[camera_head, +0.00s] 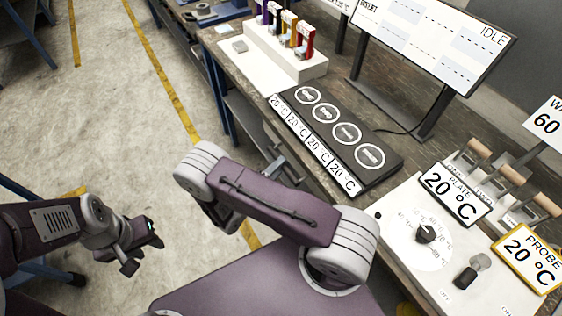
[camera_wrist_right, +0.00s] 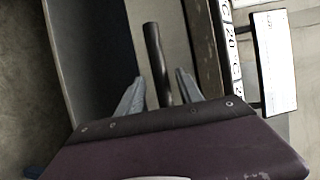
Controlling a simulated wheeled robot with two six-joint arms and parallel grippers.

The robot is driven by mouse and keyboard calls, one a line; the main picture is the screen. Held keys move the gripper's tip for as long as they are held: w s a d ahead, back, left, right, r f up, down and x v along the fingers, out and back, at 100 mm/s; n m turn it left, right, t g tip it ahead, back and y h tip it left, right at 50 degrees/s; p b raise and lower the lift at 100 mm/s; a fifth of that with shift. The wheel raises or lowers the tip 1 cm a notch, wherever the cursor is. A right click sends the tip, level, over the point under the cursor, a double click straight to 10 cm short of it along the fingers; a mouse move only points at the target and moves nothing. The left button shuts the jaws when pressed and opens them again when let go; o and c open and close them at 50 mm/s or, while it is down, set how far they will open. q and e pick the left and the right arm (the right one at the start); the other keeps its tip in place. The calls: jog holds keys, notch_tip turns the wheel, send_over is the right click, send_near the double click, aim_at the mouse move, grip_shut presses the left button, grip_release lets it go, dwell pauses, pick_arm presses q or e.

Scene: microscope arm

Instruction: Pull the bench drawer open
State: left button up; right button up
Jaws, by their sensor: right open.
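A dark round bar (camera_wrist_right: 157,62), which looks like the bench drawer's handle, shows in the right wrist view. My right gripper (camera_wrist_right: 159,90) is open, with one grey finger on each side of the bar; I cannot tell whether either finger touches it. In the head view the right gripper and the drawer front are largely hidden by my right arm. My left gripper (camera_head: 146,254) hangs at the left over the floor, away from the bench, with its fingers apart and nothing between them.
The wooden bench (camera_head: 246,75) carries a white rack (camera_head: 285,52) of coloured vials, a black panel (camera_head: 335,138) with round pads, a monitor (camera_head: 437,35) and a white control box (camera_head: 400,240). Open floor (camera_head: 110,120) lies to the left.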

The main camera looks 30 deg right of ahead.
jog(key=shift+x, duration=1.25)
grip_shut()
jog(key=shift+s, duration=0.1)
dwell(0.3)
